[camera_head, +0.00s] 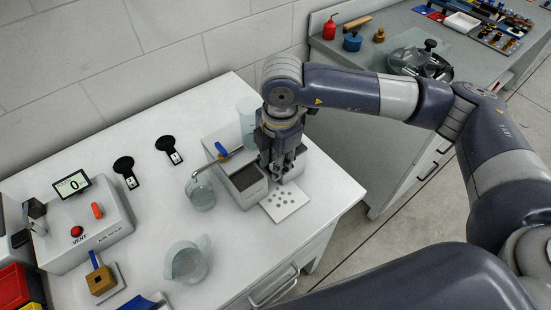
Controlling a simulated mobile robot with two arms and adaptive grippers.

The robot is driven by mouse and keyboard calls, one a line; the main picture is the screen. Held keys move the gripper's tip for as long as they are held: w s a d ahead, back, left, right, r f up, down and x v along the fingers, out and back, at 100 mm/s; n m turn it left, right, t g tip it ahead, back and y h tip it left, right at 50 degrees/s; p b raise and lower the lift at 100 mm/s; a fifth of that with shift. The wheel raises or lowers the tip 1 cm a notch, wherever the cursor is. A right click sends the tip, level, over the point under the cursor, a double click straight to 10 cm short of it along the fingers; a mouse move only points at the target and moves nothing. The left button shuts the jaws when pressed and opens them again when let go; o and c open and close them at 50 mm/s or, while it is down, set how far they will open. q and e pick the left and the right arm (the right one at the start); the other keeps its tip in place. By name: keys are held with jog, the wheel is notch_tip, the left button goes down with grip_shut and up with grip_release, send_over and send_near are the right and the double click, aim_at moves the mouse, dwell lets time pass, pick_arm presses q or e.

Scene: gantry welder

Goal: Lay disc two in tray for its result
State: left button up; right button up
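My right gripper (278,168) points down from the arm that comes in from the right. It is above the back edge of a small white plate with several grey round spots (284,203); I cannot tell whether these are discs or holes. The fingertips are small and dark, and I cannot tell whether they hold anything. Left of the gripper is a light box with a dark grey top (243,180). No disc marked two and no clearly labelled tray can be made out. My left gripper is not in view.
A glass jug (187,262) and a smaller glass vessel (201,195) stand on the white bench. A device with a display reading 0 (72,185) is at left, near two black paddle-shaped pieces (126,170). A grey bench (345,160) with tools is at right.

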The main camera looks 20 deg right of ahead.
grip_shut()
jog(key=shift+s, duration=0.15)
jog(key=s+d+b, duration=0.1)
jog(key=s+d, duration=0.2)
jog(key=s, duration=0.6)
jog(key=shift+d, duration=0.15)
dwell(0.8)
jog(key=shift+r, duration=0.15)
notch_tip(320, 180, up, 6)
jog(key=p, duration=0.3)
jog(key=shift+r, duration=0.25)
dwell(0.5)
jog(key=shift+w, duration=0.1)
dwell(0.4)
